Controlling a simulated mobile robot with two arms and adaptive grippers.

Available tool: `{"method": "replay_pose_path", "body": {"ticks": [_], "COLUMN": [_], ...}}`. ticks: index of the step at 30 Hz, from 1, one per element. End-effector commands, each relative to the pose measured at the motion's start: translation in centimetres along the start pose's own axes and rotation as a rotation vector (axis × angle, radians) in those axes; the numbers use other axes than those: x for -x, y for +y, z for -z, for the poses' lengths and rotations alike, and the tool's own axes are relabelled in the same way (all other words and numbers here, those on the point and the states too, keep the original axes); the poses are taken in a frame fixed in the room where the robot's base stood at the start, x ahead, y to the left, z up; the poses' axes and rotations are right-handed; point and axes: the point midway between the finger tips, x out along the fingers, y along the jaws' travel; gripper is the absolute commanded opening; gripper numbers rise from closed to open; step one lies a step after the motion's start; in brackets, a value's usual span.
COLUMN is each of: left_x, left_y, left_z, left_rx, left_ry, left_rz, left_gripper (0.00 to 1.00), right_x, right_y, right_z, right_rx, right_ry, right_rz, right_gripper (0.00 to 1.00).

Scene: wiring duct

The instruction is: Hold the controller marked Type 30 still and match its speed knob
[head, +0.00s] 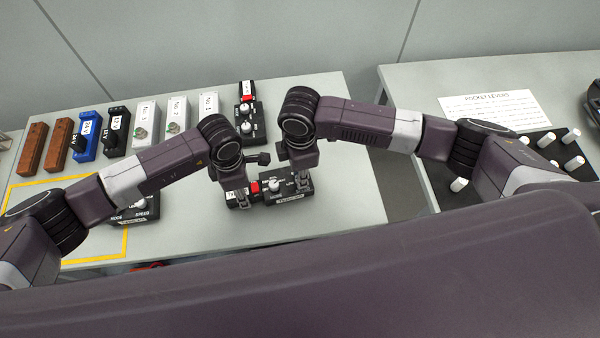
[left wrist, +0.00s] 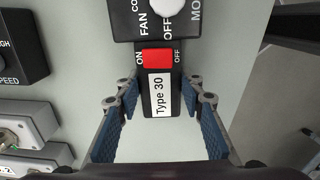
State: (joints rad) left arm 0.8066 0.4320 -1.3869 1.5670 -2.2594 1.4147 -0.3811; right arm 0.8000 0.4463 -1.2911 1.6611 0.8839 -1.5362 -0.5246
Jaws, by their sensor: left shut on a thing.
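The black controller marked Type 30 (head: 291,194) lies on the table between my two grippers. In the left wrist view its narrow end shows the white label "Type 30" (left wrist: 160,95), a red ON/OFF switch (left wrist: 158,60) and part of a white knob (left wrist: 170,5) beyond it. My left gripper (left wrist: 160,103) is shut on this narrow end, one blue-padded finger on each side; it also shows in the head view (head: 238,200). My right gripper (head: 303,186) points down over the right part of the controller. Its fingers are too small to tell open from shut, and the speed knob is hidden there.
Another controller (head: 140,212) sits in the yellow outline at left, partly behind my left arm. A third (head: 245,112) stands at the back. Brown, blue, black and white blocks (head: 88,135) line the back left. The table's front right is clear.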

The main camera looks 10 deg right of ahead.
Motion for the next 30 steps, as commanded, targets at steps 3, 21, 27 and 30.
{"method": "replay_pose_path", "body": {"ticks": [3,21,27,30], "left_x": [-0.1,0.0,0.0,0.0], "left_y": [0.0,0.0,0.0,0.0], "left_z": [0.1,0.0,0.0,0.0], "left_rx": [-0.001,-0.001,-0.001,-0.001], "left_ry": [0.002,0.001,0.001,0.000], "left_rz": [0.001,0.000,0.000,0.000], "left_gripper": [0.05,0.05,0.05,0.05], "right_x": [0.1,1.2,5.2,7.3], "right_y": [0.1,0.1,0.1,0.1], "right_z": [0.0,0.1,0.0,0.0], "right_rx": [0.001,0.001,0.001,0.001], "right_ry": [0.000,0.002,0.001,0.001], "right_rz": [-0.001,-0.002,-0.005,-0.004], "right_gripper": [0.00,0.37,0.37,0.37]}}
